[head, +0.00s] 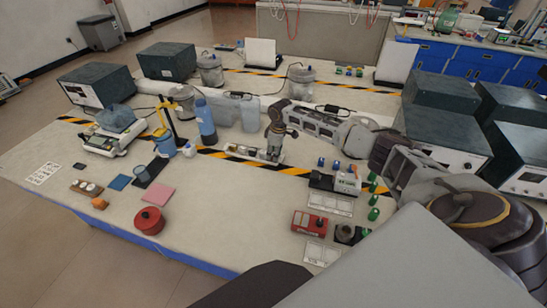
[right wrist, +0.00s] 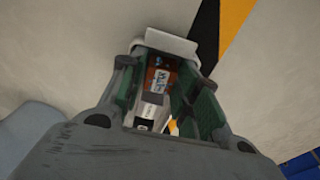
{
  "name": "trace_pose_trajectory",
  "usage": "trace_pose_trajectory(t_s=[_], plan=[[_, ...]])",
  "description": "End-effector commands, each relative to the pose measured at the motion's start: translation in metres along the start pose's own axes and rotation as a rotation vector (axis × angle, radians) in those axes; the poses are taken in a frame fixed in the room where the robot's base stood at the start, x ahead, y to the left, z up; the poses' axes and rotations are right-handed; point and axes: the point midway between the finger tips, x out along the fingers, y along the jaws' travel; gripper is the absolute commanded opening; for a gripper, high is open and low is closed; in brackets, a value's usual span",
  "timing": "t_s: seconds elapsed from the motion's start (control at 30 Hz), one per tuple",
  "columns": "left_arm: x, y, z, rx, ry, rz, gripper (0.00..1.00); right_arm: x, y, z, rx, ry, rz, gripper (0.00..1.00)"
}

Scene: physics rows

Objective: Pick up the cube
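My right gripper (head: 274,150) points down over a narrow white tray (head: 240,153) in the middle of the table. In the right wrist view the fingers of the right gripper (right wrist: 162,82) stand apart, with green inner pads. Between and below them is a small brown-orange block (right wrist: 160,79) with pale markings, in the tray. Whether it touches a finger is unclear. I cannot tell for sure which thing is the cube. My left gripper is not in view.
A blue bottle (head: 206,125) and yellow stand (head: 168,120) are left of the tray. A small white device (head: 346,181) and several green pieces are to its right. A red round container (head: 150,220) stands in front.

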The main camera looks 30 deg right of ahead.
Motion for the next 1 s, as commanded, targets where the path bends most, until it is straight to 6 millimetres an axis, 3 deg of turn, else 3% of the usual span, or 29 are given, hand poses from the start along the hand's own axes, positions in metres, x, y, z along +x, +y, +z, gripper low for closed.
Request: trace_pose_trajectory(t_s=[0.33, 0.6, 1.0], plan=[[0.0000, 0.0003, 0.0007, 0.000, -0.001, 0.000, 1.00, -0.0001, -0.0001, 0.0001, 0.000, 0.000, 0.000, 0.31], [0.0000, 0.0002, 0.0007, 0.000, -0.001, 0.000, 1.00, -0.0002, -0.0001, 0.0000, 0.000, 0.000, 0.000, 0.00], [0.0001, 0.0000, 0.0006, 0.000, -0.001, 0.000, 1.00, -0.0060, 0.0004, -0.0012, 0.000, 0.002, 0.001, 0.00]])
